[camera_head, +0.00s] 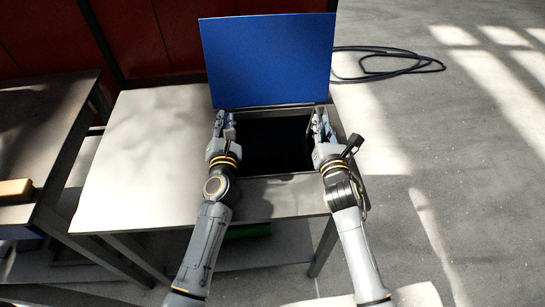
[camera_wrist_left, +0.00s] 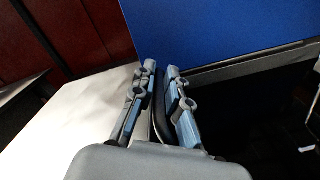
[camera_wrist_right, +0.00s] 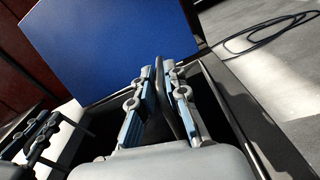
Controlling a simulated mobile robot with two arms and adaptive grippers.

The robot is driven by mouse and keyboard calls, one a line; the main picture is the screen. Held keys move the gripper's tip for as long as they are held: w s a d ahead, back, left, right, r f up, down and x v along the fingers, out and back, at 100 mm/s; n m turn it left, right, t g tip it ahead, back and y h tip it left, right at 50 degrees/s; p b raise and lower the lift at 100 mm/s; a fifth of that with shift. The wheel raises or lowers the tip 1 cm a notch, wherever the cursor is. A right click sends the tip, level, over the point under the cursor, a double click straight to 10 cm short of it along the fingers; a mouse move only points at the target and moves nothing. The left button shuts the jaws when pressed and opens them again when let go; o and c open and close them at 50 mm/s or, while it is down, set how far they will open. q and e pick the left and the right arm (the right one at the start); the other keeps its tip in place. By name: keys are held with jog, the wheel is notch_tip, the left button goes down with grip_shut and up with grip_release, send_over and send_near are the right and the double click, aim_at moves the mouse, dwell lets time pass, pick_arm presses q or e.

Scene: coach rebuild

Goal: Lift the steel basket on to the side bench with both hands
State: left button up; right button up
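The steel basket is mostly hidden in the dark inside of an open black box (camera_head: 272,176). A dark bar (camera_wrist_left: 158,118), seemingly its left handle, stands between my left fingers. A similar dark bar (camera_wrist_right: 181,118) stands between my right fingers. My left gripper (camera_head: 224,121) is at the box's left side, its fingers close together around the bar. My right gripper (camera_head: 321,122) is at the right side, its fingers also close around the bar. Both grippers also show in their wrist views (camera_wrist_left: 161,72) (camera_wrist_right: 163,66). The basket's body and floor cannot be made out.
A blue lid (camera_head: 267,60) stands raised behind the box. A pale bench top (camera_head: 140,170) lies free to the left. A darker bench (camera_head: 40,120) with a yellowish block (camera_head: 15,189) stands further left. A black hose (camera_head: 395,68) lies on the floor at right.

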pick_arm(q)
grip_shut()
pick_arm(e)
grip_shut()
pick_arm(q)
jog(key=shift+r, duration=0.2)
pick_arm(e)
jog(key=shift+r, duration=0.2)
